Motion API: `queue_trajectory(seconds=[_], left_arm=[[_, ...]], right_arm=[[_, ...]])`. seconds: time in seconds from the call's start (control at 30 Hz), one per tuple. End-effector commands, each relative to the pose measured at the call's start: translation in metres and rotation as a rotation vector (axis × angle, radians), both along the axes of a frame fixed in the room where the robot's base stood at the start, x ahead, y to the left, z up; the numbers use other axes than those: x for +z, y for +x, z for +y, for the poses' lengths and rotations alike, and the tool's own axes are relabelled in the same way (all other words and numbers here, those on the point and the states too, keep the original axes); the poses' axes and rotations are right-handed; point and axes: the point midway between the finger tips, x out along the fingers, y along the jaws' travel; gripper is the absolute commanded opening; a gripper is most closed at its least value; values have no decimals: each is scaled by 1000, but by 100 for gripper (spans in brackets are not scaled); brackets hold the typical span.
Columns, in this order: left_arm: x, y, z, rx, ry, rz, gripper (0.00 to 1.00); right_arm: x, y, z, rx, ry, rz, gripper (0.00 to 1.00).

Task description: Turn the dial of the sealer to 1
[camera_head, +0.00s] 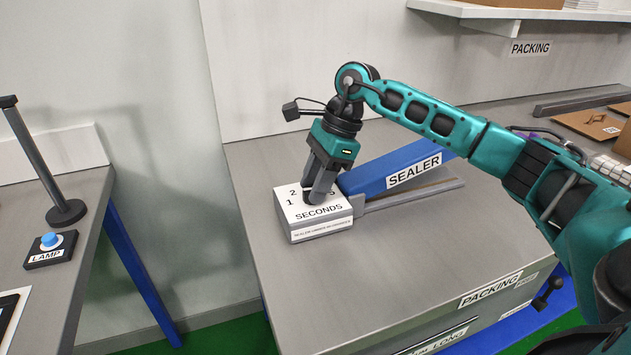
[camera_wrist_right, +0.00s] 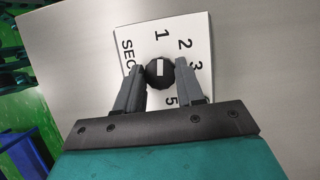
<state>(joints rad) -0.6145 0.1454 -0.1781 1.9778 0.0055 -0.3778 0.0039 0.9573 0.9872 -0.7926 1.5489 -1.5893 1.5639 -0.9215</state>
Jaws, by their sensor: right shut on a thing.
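The sealer (camera_head: 378,170) is a blue bar on the grey bench, with a white SECONDS dial plate (camera_head: 322,225) on the box at its left end. In the right wrist view the plate (camera_wrist_right: 200,45) shows the numbers 1, 2, 3 and 5. The black dial (camera_wrist_right: 160,74) has a white mark that lies roughly in line with the 1, at the top. My right gripper (camera_head: 315,198) points down over the plate, shut on the dial; in the wrist view its fingers (camera_wrist_right: 161,78) are on either side of it. In the head view the fingers hide the dial. My left gripper is not in view.
A LAMP button box (camera_head: 50,249) and a dark post (camera_head: 66,211) stand on the left bench, across a gap. Brown cardboard (camera_head: 592,122) lies at the back right. A shelf (camera_head: 490,11) hangs above. The bench front (camera_head: 390,275) is clear.

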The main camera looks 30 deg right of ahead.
Motion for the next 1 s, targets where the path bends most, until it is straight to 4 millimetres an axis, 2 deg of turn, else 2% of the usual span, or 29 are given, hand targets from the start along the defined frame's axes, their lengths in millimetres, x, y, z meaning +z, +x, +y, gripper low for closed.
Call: queue_trajectory(seconds=[0.07,0.1,0.33,0.67,0.77,1.0], left_arm=[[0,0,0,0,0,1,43],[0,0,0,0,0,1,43],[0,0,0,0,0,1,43],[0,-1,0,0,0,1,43],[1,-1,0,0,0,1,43],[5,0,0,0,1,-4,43]], right_arm=[[2,1,0,-1,1,-4,7],[2,1,0,-1,1,-4,40],[1,0,0,-1,0,-2,62],[5,0,-2,-2,-1,-2,62],[18,-1,-7,-3,-2,-4,62],[67,-5,-26,-4,0,-6,62]])
